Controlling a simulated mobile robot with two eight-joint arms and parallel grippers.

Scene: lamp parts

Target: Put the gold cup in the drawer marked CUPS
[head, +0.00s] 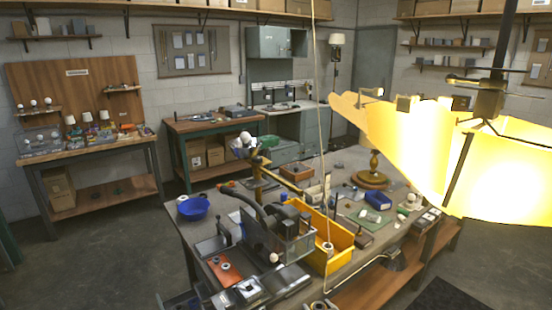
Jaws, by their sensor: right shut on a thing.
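I cannot surely pick out the gold cup among the small parts on the cluttered workbench (200,235). No drawer front with a readable CUPS mark shows. My right gripper is hard to tell from the dark and brass shapes here. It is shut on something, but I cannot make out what. My left gripper is not in view.
A glowing yellow lampshade (440,150) blocks much of the right side. A yellow bin (340,248), a blue bowl (193,208) and a brass lamp base (371,180) stand on the workbench. A side bench (95,148) stands at the left. Floor is clear between the benches.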

